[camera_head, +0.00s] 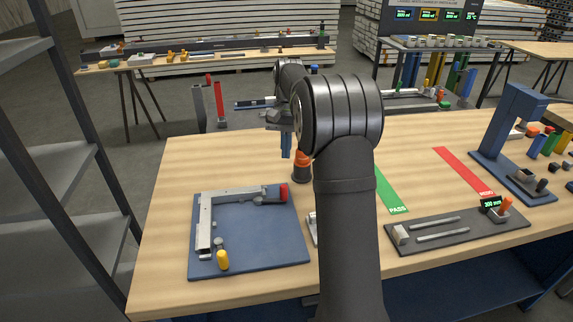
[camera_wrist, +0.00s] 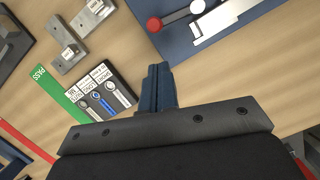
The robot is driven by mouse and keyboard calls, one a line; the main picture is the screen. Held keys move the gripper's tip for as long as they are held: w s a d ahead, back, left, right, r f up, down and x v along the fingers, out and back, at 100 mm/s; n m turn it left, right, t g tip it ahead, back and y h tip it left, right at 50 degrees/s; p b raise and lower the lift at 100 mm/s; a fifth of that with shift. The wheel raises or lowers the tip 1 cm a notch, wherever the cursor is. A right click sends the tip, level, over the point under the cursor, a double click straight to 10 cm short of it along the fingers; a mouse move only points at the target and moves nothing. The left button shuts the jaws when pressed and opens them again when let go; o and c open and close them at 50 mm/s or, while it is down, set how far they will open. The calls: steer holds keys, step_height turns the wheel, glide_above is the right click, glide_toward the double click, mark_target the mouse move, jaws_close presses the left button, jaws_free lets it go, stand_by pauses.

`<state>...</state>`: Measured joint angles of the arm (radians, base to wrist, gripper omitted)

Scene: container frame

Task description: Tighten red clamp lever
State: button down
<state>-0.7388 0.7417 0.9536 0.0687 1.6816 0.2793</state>
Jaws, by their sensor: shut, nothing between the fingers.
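The red clamp lever (camera_head: 283,191) is at the far right corner of a blue fixture board (camera_head: 262,252), at the end of a pale L-shaped frame (camera_head: 204,222). In the wrist view, its round red end (camera_wrist: 153,25) sits on a grey arm near the edge of the blue board (camera_wrist: 178,42). A yellow-handled clamp (camera_head: 222,260) is at the near left of the board. My gripper (camera_head: 286,154) is shut and empty, beyond the board and apart from the lever. Its closed blue fingers also show in the wrist view (camera_wrist: 158,70), below the red end.
An orange and black cylinder (camera_head: 301,168) stands close to my gripper. A green PASS strip (camera_head: 390,192) and a red strip (camera_head: 463,170) lie to the right. A dark rod fixture (camera_head: 458,232) and a blue stand (camera_head: 505,120) are farther right. The table's left side is clear.

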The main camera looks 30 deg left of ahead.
steer(key=x, duration=0.9)
steer(key=shift+d+f, duration=0.1)
steer(key=shift+s+d+m, duration=0.15)
steer(key=shift+d+m, duration=0.05)
steer(key=shift+m, duration=0.2)
